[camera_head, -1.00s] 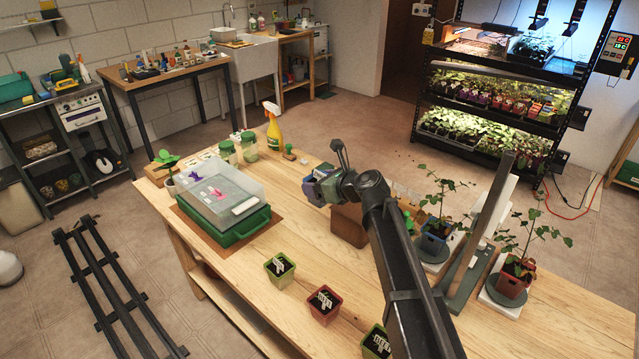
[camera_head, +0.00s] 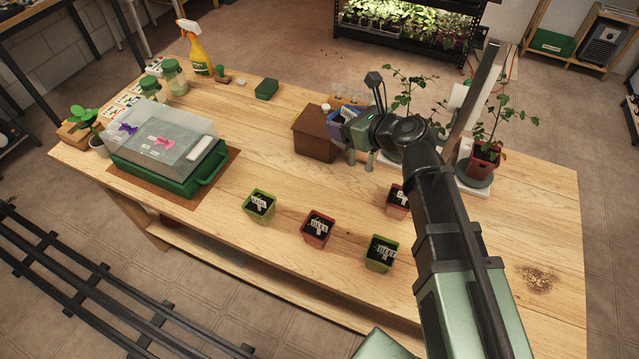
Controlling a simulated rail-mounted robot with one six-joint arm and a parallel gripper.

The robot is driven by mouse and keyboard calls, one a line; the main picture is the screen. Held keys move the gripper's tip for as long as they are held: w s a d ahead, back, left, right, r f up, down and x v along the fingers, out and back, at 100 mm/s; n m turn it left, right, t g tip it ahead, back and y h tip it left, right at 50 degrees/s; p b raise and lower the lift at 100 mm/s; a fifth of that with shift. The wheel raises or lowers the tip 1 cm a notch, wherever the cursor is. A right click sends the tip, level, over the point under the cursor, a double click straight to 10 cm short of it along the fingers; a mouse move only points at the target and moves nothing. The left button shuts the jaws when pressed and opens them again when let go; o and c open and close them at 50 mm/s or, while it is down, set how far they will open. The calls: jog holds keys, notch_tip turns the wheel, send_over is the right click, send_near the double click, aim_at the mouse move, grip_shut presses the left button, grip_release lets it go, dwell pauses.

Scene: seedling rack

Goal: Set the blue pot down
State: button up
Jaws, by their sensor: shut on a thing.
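My gripper (camera_head: 350,124) is above the back middle of the wooden table (camera_head: 250,120), just right of a brown wooden box. It is shut on a small blue pot (camera_head: 337,113), which shows only in part at the gripper's left end. A pale patch shows on it, perhaps its label. The fingertips are too small to make out. The pot appears to be held off the tabletop, but its underside is hidden and I cannot tell how high.
Green pots (camera_head: 259,205) (camera_head: 381,253) and red pots (camera_head: 317,229) (camera_head: 397,199) stand along the front. The brown box (camera_head: 315,135) is beside my gripper. A green tray (camera_head: 205,172) stands left; potted plants (camera_head: 485,158) stand right. The table between is clear.

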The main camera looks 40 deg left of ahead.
jog(key=shift+s+a, duration=0.1)
jog(key=shift+s, duration=0.05)
jog(key=shift+f, duration=0.2)
notch_tip(320, 180, down, 20)
jog(key=b, duration=2)
jog(key=shift+f+b, duration=0.1)
jog(key=shift+b, duration=0.2)
jog(key=shift+d+r+p, duration=0.2)
jog(key=shift+r+p, duration=0.1)
jog(key=shift+f, duration=0.25)
jog(key=o, duration=1)
jog(key=shift+r, duration=0.1)
